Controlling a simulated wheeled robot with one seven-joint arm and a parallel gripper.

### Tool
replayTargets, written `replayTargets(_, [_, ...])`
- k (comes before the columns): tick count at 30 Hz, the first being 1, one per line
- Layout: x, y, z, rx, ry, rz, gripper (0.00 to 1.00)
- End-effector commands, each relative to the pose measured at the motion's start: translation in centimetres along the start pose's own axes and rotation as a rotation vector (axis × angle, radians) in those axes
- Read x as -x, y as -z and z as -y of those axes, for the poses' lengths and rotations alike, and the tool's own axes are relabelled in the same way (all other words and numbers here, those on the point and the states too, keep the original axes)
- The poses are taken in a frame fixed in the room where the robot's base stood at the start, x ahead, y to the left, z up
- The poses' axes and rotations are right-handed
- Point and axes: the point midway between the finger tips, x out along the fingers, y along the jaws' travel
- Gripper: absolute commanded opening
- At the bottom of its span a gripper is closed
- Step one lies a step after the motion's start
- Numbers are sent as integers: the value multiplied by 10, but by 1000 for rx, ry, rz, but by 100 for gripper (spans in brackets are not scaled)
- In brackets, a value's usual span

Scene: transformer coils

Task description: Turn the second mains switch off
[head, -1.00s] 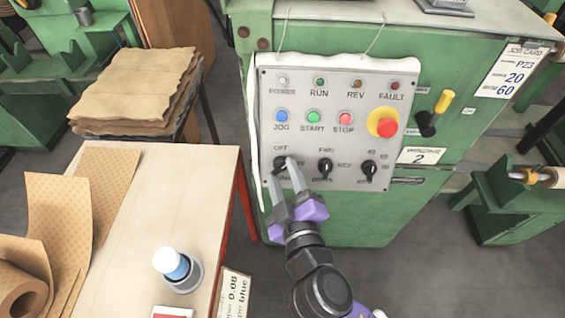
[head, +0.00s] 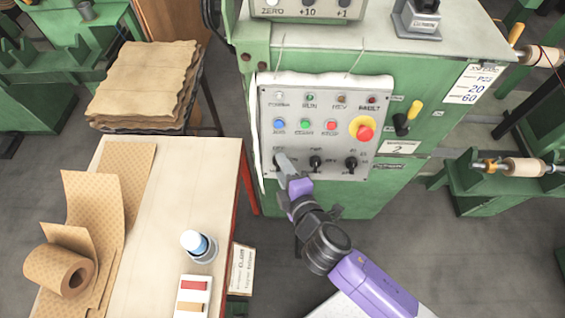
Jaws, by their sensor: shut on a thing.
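The grey control panel (head: 305,190) is on the front of a green machine (head: 400,60) with a "2" label plate (head: 398,148). The leftmost of its three black rotary knobs (head: 277,159) is at the lower left, with small lettering above it. My gripper (head: 283,164) is shut on this knob, reaching up from below right. The fingers cover much of the knob and the lettering below it, so I cannot tell which way it points. The middle knob (head: 316,163) and the right knob (head: 351,163) are free.
A yellow-handled lever (head: 412,112) is right of the panel.

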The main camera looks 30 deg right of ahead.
Motion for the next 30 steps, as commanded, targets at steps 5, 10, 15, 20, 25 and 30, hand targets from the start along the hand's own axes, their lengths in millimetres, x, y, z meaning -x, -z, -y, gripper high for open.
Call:
replayTargets(5, [0,1,0,27,13,-1,0])
replayTargets(10, [0,1,1,35,15,-1,0])
replayTargets(15, [0,1,1,35,15,-1,0])
replayTargets(20, [0,1,1,35,15,-1,52])
replayTargets(25, [0,0,0,34,14,-1,60])
replayTargets(30, [0,0,0,33,14,0,60])
